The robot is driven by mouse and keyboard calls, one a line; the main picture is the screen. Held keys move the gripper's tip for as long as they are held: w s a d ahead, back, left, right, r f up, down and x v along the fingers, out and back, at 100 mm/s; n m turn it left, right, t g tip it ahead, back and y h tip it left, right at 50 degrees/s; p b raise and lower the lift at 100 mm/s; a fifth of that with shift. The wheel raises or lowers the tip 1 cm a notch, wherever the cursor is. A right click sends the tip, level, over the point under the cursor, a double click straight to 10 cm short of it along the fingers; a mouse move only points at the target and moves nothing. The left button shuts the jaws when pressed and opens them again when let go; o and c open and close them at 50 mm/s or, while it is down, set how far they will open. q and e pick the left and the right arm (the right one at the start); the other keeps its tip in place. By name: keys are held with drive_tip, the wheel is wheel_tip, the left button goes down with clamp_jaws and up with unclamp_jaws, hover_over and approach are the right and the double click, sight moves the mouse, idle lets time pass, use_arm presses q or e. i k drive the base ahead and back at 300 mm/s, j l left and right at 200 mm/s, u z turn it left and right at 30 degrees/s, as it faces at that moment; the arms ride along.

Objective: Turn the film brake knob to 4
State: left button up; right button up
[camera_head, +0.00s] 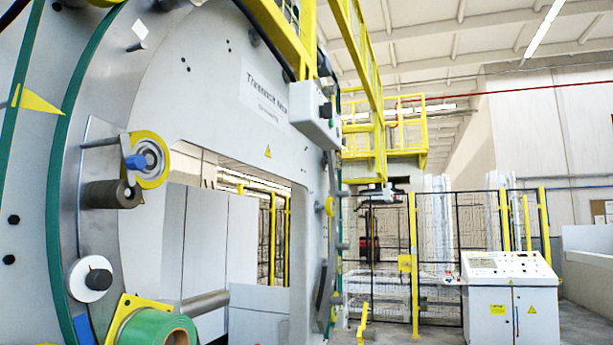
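A round white dial with a black knob (98,279) sits at the lower left, on the ring of the large grey wrapping machine (220,60). It looks like the film brake knob. Its numbers and pointer are too small to read. Just to its right, a green film roll (160,329) sits on a yellow plate at the bottom edge, partly cut off. Above the dial are a dark roller (112,194) and a yellow disc (160,172) with a blue knob (135,162). Neither of my grippers is in view.
A white control console (508,300) stands on the floor at the right. Behind it runs a black mesh fence (440,240) with yellow posts. A yellow railing and platform (405,130) are overhead. Some floor is clear right of the console.

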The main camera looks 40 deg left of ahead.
sight(98, 278)
drive_tip(key=i+l+z, duration=0.25)
drive_tip(key=l, duration=0.35)
drive_tip(key=i+l+z, duration=0.25)
drive_tip(key=i+l, duration=0.2)
drive_tip(key=i+u, duration=0.4)
drive_tip(key=i+l+u, duration=0.2)
drive_tip(key=i+u, duration=0.15)
drive_tip(key=i+j+u, duration=0.25)
drive_tip(key=u, duration=0.25)
drive_tip(key=i+j+u, duration=0.1)
drive_tip(key=i+u, duration=0.2)
drive_tip(key=u, duration=0.2)
drive_tip(key=i+u, duration=0.3)
drive_tip(key=u, duration=0.2)
drive_tip(key=i+l+u, duration=0.1)
drive_tip(key=i+u, duration=0.2)
drive_tip(key=u, duration=1.75)
